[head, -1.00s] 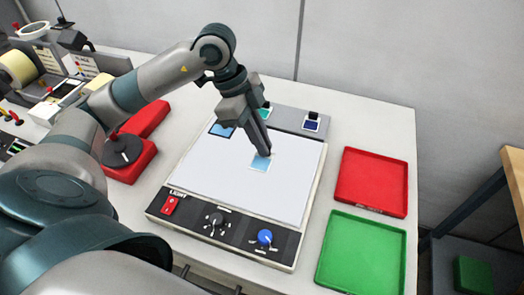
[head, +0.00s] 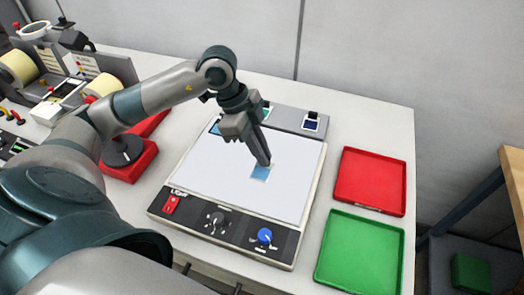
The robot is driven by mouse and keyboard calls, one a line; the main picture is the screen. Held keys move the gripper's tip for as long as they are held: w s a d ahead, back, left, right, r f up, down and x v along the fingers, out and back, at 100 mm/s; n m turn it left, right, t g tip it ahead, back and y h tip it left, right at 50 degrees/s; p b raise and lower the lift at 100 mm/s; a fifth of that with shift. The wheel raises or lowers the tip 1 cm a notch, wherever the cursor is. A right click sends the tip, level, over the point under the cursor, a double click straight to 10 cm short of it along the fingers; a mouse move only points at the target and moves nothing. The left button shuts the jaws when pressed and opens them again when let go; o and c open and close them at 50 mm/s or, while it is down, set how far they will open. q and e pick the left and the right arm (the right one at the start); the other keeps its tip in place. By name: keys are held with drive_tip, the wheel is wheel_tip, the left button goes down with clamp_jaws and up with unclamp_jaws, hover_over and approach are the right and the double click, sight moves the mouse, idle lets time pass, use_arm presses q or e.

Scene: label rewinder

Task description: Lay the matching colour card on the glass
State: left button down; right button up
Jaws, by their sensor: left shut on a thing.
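My left gripper (head: 265,164) points down over the middle of the white glass (head: 235,190) of the light box. It is shut on a small blue card (head: 260,173), which is at or just above the glass; I cannot tell whether it touches. At the back edge of the box are more colour cards: a dark blue one (head: 310,125) at the right, a teal one (head: 266,110) partly behind my gripper, and a blue one (head: 215,127) at the left, mostly hidden by my arm. My right gripper is not in view.
The box front has a red light switch (head: 171,204), a black knob (head: 215,218) and a blue knob (head: 265,236). A red tray (head: 370,178) and a green tray (head: 360,255) lie to the right. A red device (head: 130,160) stands at left, with the rewinder behind it.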

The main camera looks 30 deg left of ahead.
use_arm(q)
drive_tip(key=shift+f, duration=0.15)
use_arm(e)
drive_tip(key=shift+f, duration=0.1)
use_arm(q)
drive_tip(key=c, duration=1.8)
unclamp_jaws()
drive_tip(key=shift+c, duration=0.2)
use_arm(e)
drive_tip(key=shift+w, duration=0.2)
use_arm(q)
drive_tip(key=shift+r, duration=0.2)
drive_tip(key=shift+a+r, duration=0.25)
drive_tip(key=shift+r, duration=0.25)
drive_tip(key=b+v, duration=0.1)
drive_tip(key=v, duration=0.2)
drive_tip(key=shift+a+r, duration=0.2)
drive_tip(key=shift+r, duration=0.15)
drive_tip(key=b+v, duration=0.1)
drive_tip(key=v, duration=0.6)
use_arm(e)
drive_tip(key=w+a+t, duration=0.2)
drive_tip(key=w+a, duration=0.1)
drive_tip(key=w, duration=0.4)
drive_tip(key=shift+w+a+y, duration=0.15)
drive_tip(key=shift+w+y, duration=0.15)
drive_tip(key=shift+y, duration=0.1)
